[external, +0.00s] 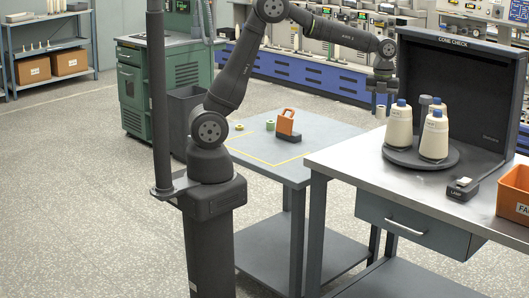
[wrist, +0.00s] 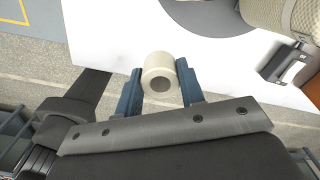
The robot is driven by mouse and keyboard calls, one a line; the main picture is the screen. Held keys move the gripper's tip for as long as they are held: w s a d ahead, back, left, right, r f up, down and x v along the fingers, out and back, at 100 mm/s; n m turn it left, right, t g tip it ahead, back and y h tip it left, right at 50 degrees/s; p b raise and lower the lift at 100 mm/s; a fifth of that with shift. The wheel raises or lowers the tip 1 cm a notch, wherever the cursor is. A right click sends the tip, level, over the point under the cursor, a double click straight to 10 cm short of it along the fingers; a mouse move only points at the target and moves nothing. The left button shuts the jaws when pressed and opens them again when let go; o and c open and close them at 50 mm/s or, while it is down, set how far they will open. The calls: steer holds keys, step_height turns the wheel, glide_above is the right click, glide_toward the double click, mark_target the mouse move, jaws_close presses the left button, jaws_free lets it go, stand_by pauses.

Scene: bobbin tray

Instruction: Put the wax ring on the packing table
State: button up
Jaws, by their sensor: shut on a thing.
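The wax ring is a short cream-white cylinder with a hole through it (wrist: 158,70). My gripper (wrist: 160,88) is shut on it, with a blue finger on each side. In the external view my gripper (external: 381,100) is raised by the back left part of the cone check bench, and the ring (external: 381,113) shows small below the fingers. I take the low grey-blue table with yellow tape lines to be the packing table (external: 252,145). It stands left of the bench, and a corner of it shows at the upper left of the wrist view (wrist: 22,20).
On the low table are an orange tape dispenser (external: 285,121), a green roll (external: 270,126) and a yellow roll (external: 239,127). The cone check bench (external: 345,160) carries cones (external: 398,128) on a round dark plate and a lamp switch box (external: 462,188). The low table's front is clear.

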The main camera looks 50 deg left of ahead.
steer(key=s+d+m, duration=0.4)
steer(key=s+d, duration=1.1)
steer(key=s, duration=0.3)
glide_above(396, 179)
step_height(396, 179, down, 12)
steer(key=shift+w+a+f, duration=0.1)
steer(key=shift+w, duration=0.05)
steer(key=shift+f, duration=1.9)
steer(key=shift+f, duration=0.1)
steer(key=o, duration=0.6)
steer(key=shift+f, duration=0.1)
steer(key=shift+c, duration=0.2)
steer(key=o, duration=0.4)
